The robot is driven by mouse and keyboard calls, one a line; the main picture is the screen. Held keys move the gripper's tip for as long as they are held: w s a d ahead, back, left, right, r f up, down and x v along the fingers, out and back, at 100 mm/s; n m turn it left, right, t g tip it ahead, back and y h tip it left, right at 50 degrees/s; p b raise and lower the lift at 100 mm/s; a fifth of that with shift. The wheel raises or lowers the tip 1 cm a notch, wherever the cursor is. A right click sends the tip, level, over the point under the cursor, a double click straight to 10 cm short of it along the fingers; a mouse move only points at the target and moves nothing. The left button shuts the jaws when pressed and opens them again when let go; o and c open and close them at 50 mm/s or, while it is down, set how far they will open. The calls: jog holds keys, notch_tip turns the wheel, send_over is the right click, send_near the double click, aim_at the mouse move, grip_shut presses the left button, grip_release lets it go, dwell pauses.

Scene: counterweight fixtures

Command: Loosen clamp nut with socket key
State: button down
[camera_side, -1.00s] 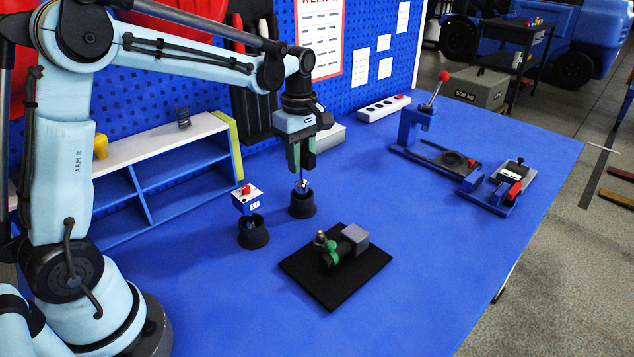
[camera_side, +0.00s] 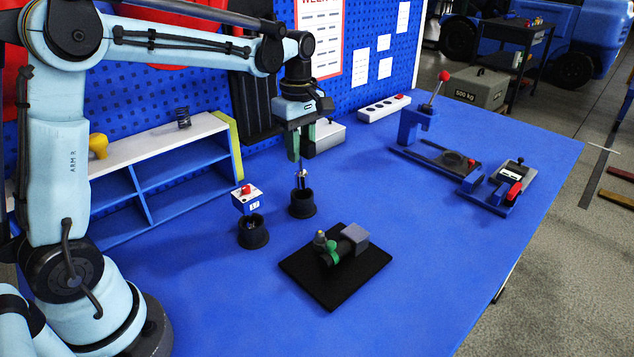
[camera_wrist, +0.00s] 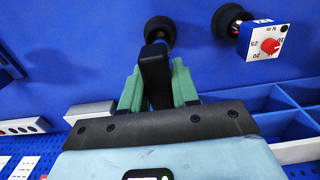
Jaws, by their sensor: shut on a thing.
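My gripper (camera_side: 301,150) points down above the right black cup (camera_side: 303,207), its green fingers shut on the black handle of the socket key. The handle (camera_wrist: 154,72) shows between the fingers in the wrist view. The key's metal shaft (camera_side: 301,180) runs down into the cup, so its lower end is hidden. The clamp (camera_side: 340,246), with a green part and a grey block (camera_side: 355,236), sits on a black mat (camera_side: 330,289), apart from my gripper. A small upright stud with what looks like the nut (camera_side: 319,238) is at its left; its detail is too small to tell.
A blue-and-white tool with a red dial (camera_side: 247,197) stands in the left black cup (camera_side: 252,234), close beside. A blue and white shelf (camera_side: 150,177) is behind at left. Two fixtures, a red-knobbed press (camera_side: 420,120) and a red-handled clamp (camera_side: 510,185), stand right. The front table is clear.

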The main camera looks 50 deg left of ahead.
jog(key=s+d+r+m, duration=0.2)
jog(key=s+d+m, duration=0.15)
jog(key=d, duration=0.25)
jog(key=s+d+r+m, duration=0.2)
jog(key=d+r+m, duration=0.15)
jog(key=d, duration=0.25)
jog(key=shift+m, duration=0.3)
jog(key=shift+s+f, duration=0.15)
jog(key=shift+f, duration=2.8)
jog(key=shift+f, duration=1.55)
